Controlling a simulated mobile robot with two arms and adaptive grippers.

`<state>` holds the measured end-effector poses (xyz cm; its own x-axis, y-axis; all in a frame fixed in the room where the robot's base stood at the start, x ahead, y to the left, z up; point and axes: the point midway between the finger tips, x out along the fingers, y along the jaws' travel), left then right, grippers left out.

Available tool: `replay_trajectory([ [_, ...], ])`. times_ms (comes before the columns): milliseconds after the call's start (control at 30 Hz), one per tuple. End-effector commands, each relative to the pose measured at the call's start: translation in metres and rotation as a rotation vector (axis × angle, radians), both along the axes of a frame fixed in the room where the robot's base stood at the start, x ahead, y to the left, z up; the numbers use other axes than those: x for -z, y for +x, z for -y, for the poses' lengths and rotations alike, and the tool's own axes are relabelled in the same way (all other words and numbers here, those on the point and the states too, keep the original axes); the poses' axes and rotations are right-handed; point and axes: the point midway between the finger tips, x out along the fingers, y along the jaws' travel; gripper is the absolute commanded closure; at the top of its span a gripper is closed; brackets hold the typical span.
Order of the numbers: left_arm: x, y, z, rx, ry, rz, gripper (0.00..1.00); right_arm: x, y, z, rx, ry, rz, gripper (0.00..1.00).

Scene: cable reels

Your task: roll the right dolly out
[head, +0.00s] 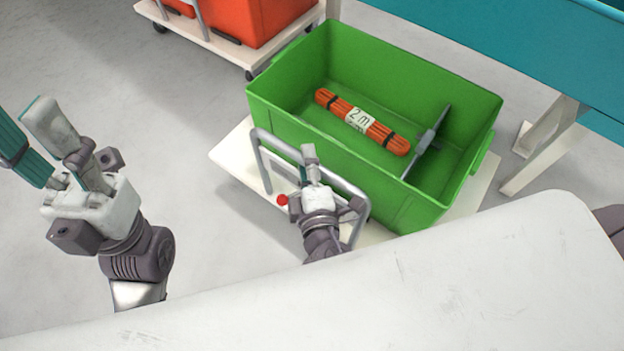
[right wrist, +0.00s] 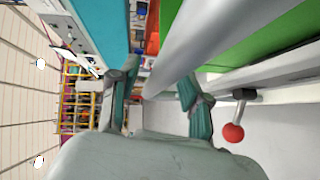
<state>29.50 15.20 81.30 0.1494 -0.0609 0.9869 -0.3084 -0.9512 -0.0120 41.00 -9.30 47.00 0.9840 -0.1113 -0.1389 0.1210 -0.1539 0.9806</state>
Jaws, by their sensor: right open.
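The right dolly (head: 234,156) is a pale flat deck carrying a green crate (head: 345,160). Its grey tubular handle (head: 264,160) stands at the near side; the bar also crosses the right wrist view (right wrist: 215,45). My right gripper (head: 308,165) is open at the handle's top bar. In the right wrist view its fingers (right wrist: 160,95) appear to stand on either side of the bar; contact cannot be told. A red ball knob (head: 282,200) sits beside the handle, also in the right wrist view (right wrist: 232,132). My left gripper (head: 42,140) is open and empty, left of the dolly.
An orange cable bundle (head: 330,100) labelled "2 m" and a grey bar-like item (head: 430,138) lie in the crate. Another dolly (head: 215,42) with an orange crate (head: 245,15) stands at the back. A teal-edged table (head: 500,45) is at right. Floor at left is clear.

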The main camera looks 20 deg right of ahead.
Motion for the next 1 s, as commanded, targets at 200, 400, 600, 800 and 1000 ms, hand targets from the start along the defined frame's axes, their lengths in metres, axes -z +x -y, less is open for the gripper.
replay_trajectory([
  [200,-0.001,0.000,0.000,0.000,-0.003,0.003,0.60,-0.005,-0.043,-0.005,-0.002,-0.002,-0.005,0.53],
  [400,-0.001,0.000,0.000,0.000,-0.003,0.004,0.60,-0.011,-0.083,-0.009,-0.003,-0.001,-0.003,0.53],
  [600,-0.002,0.000,0.000,0.000,-0.003,0.004,0.60,-0.015,-0.105,-0.012,-0.002,-0.001,-0.001,0.53],
  [800,-0.002,0.000,0.000,0.000,-0.004,0.005,0.60,-0.016,-0.110,-0.012,-0.001,0.000,0.000,0.53],
  [1000,-0.002,0.000,0.000,0.000,-0.005,0.005,0.60,-0.016,-0.109,-0.013,-0.002,0.002,0.001,0.53],
])
